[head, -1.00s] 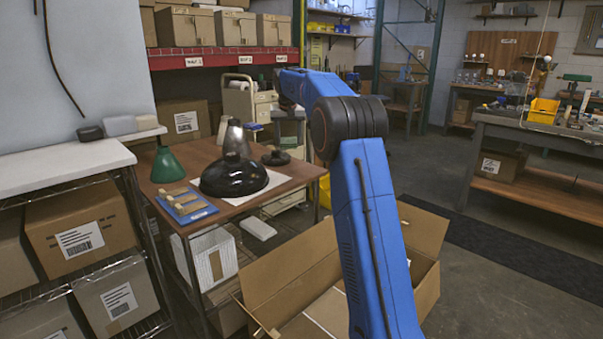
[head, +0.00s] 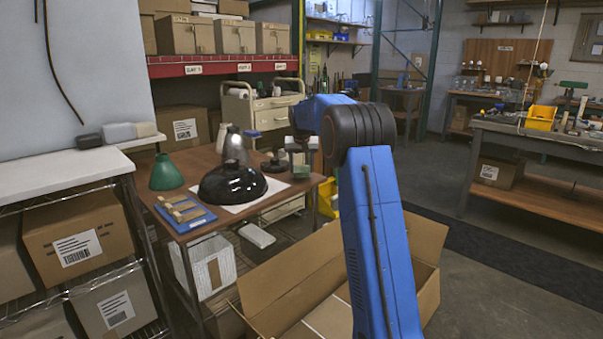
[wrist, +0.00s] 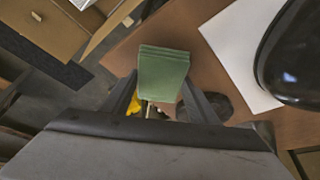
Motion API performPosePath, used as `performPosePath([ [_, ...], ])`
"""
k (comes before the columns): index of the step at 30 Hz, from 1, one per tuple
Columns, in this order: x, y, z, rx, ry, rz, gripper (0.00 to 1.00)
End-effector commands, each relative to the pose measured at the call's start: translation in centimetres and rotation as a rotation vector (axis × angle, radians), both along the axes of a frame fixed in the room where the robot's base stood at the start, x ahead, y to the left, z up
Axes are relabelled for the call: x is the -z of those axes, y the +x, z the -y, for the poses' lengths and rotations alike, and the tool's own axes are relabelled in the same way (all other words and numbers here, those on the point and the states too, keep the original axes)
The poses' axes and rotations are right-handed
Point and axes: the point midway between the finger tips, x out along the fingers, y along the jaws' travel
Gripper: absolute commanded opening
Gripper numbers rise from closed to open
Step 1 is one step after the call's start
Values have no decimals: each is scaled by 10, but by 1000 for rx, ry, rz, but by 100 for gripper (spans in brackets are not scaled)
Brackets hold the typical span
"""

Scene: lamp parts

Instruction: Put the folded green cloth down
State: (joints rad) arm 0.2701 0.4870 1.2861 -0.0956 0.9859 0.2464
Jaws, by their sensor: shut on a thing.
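The folded green cloth (wrist: 163,72) is a thick stacked block between the two dark fingers of my gripper (wrist: 160,95) in the wrist view. My gripper is shut on it. In the head view my gripper (head: 302,146) is at the right end of the brown table (head: 276,205), with the cloth (head: 302,162) below it. I cannot tell whether the cloth touches the tabletop. In the wrist view it overlaps the table's edge.
A black lamp shade (head: 232,183) stands on a white sheet (head: 275,190) left of my gripper. A green shade (head: 165,173), a metal shade (head: 235,146) and a blue tray (head: 187,212) are also there. An open cardboard box (head: 285,270) is in front, below table height.

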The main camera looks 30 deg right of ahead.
Motion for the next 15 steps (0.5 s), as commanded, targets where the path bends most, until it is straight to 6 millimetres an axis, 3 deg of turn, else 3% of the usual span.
performPosePath([
  [4, 19, 0, 0, 0, 1, -2, 36],
  [15, 22, 0, 0, 0, 0, 0, 36],
])
